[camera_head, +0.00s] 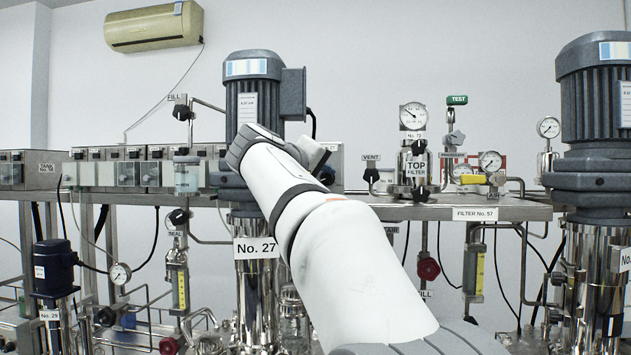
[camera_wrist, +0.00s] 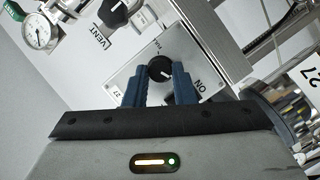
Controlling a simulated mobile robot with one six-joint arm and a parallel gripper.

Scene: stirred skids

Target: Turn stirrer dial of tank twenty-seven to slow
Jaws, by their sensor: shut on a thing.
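The stirrer dial (camera_wrist: 160,70) is a round black knob with a white pointer line, in the wrist view. It sits on a light grey box face (camera_wrist: 128,72) with a small "27" label and the word "ON". My gripper (camera_wrist: 159,74) has its two dark blue fingers on either side of the knob, shut on it. The exact pointer setting is hard to read. In the head view, my white arm hides the dial and gripper. Tank twenty-seven's label "No. 27" (camera_head: 256,248) hangs below its grey motor (camera_head: 252,85).
The vent knob (camera_head: 371,175) and the top filter (camera_head: 416,165) with its gauge stand right of the box. The vent knob also shows in the wrist view (camera_wrist: 113,12). A row of grey boxes (camera_head: 110,153) lies left. Another motor (camera_head: 590,100) stands at far right.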

